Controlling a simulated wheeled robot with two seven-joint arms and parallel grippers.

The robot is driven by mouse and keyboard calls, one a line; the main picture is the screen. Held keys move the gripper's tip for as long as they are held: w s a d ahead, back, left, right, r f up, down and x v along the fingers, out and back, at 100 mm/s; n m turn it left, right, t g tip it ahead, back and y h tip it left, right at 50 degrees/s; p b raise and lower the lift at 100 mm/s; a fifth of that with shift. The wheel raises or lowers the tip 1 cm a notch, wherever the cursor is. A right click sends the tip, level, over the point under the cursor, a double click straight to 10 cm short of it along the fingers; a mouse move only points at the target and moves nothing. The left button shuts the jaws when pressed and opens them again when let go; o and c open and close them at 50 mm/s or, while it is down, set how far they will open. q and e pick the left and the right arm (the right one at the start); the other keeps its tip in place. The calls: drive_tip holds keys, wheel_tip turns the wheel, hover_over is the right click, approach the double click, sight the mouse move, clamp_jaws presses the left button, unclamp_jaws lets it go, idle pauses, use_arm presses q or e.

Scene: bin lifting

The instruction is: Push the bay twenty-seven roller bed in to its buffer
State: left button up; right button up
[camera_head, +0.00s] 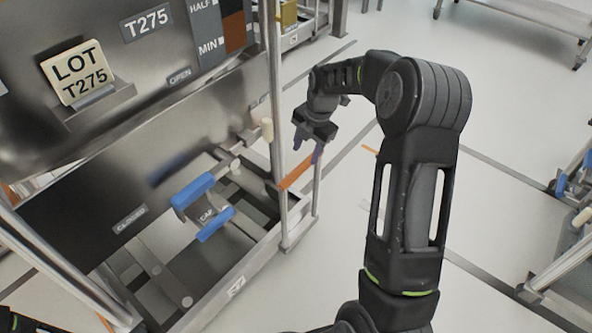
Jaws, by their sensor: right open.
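A grey metal frame (262,262) stands low at the left, under a steel bin (150,70). A small white tag on its front rail seems to carry a number, too small to read surely, so I cannot confirm it is the bay twenty-seven roller bed. My right gripper (307,147) is open and empty, with purple fingertips pointing down. In the picture it is just right of the frame's upright post; I cannot tell whether it touches anything.
A blue-handled cap (205,207) sits under the bin. The bin bears a "LOT T275" card (77,73). An orange strip (297,172) runs by the post. Another frame (570,262) stands at the right edge and a rack (530,12) at the back. Open floor (510,110) lies between.

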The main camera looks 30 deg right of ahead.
sight(304, 164)
drive_tip(key=shift+d+r+n, duration=0.3)
drive_tip(key=shift+d+r, duration=0.1)
drive_tip(key=shift+d, duration=0.05)
drive_tip(key=shift+f, duration=0.1)
drive_tip(key=f, duration=0.2)
drive_tip(key=w+f+b, duration=0.1)
drive_tip(key=f, duration=0.2)
drive_tip(key=f+b, duration=0.1)
drive_tip(key=f, duration=0.1)
drive_tip(key=shift+w+a+f, duration=0.25)
drive_tip(key=shift+a+f, duration=0.05)
drive_tip(key=shift+c, duration=0.4)
clamp_jaws()
idle(0.6)
